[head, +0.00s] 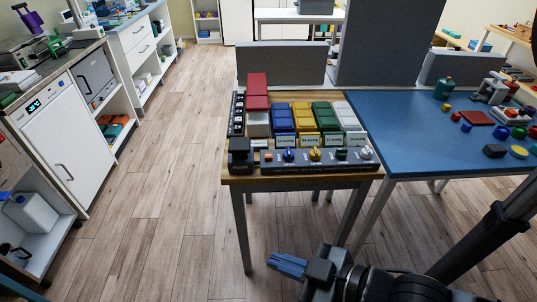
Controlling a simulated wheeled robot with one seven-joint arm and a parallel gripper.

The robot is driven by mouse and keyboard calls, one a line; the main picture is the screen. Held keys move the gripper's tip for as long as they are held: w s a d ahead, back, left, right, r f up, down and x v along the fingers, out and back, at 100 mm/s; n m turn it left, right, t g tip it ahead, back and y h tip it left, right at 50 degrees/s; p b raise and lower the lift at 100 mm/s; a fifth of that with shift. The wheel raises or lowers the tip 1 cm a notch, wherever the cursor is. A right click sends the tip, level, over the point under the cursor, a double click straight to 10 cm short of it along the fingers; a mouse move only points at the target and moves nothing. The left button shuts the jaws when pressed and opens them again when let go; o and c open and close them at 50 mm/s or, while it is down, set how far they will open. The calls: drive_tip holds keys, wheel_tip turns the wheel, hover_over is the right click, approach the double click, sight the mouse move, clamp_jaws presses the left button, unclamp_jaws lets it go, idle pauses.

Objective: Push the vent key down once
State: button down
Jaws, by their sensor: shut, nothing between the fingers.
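A control panel (317,157) with several small knobs runs along the front of a small wooden table. Behind it stand blue, yellow, green and white blocks or large keys with small labels too small to read. I cannot tell which of these is the vent key. My gripper (287,264), with blue fingers, is shut and empty. It is in front of the table, low in the picture and apart from the panel.
The wooden table (300,180) adjoins a blue table (400,115) holding several small coloured objects at right. Grey partitions (280,65) stand behind. White cabinets (70,145) line the left side. The wood floor (165,180) between is clear.

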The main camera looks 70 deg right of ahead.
drive_tip(key=w+d+f+g+h, duration=0.2)
drive_tip(key=w+d+f, duration=0.2)
drive_tip(key=w+d, duration=0.35)
wheel_tip(320, 180, up, 7)
drive_tip(key=n+g+p, duration=0.1)
drive_tip(key=n+g, duration=0.2)
drive_tip(key=n, duration=0.1)
hover_over(270, 157)
drive_tip(key=shift+d+f+y, duration=0.1)
drive_tip(key=shift+f+y, duration=0.05)
drive_tip(key=shift+y, duration=0.15)
drive_tip(key=shift+f, duration=0.1)
wheel_tip(270, 157, down, 9)
drive_tip(key=b, duration=0.6)
idle(0.5)
drive_tip(key=shift+f+b, duration=0.25)
drive_tip(key=shift+b, duration=0.05)
